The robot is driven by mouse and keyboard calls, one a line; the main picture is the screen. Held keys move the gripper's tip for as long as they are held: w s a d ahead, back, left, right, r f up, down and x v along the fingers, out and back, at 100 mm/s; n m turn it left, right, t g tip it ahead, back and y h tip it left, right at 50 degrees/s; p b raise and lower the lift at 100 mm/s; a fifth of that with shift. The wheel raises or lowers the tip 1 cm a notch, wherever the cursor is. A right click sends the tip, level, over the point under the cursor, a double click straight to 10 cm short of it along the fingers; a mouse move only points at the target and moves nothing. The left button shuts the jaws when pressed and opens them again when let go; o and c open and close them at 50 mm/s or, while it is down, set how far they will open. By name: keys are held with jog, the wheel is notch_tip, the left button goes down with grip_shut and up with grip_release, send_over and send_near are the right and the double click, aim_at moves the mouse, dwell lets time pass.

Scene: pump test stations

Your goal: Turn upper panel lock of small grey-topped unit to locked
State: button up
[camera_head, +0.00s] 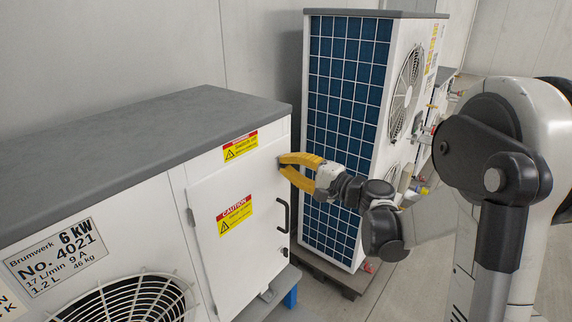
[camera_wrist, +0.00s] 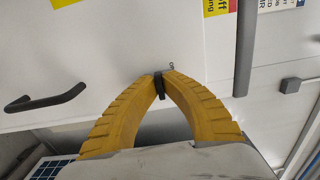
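The small grey-topped unit (camera_head: 110,130) stands at the left, with a white side panel (camera_head: 222,262) bearing caution labels. The upper panel lock (camera_wrist: 159,84) is a small black piece on the white panel in the wrist view. My gripper (camera_head: 284,163) has yellow fingers that reach the panel's upper right edge. In the wrist view my gripper (camera_wrist: 160,78) has its fingertips close on both sides of the lock, with the black piece between them. A tiny mark (camera_wrist: 171,66) shows beside the lock. The fingers hide the lock in the head view.
A black panel handle (camera_head: 283,213) is below my gripper and shows at left in the wrist view (camera_wrist: 45,100). A small dark fitting (camera_head: 284,252) sits lower on the panel. A taller unit with a blue grid (camera_head: 345,75) stands close behind.

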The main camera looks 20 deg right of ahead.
jog(key=o, duration=0.4)
jog(key=v, duration=1.2)
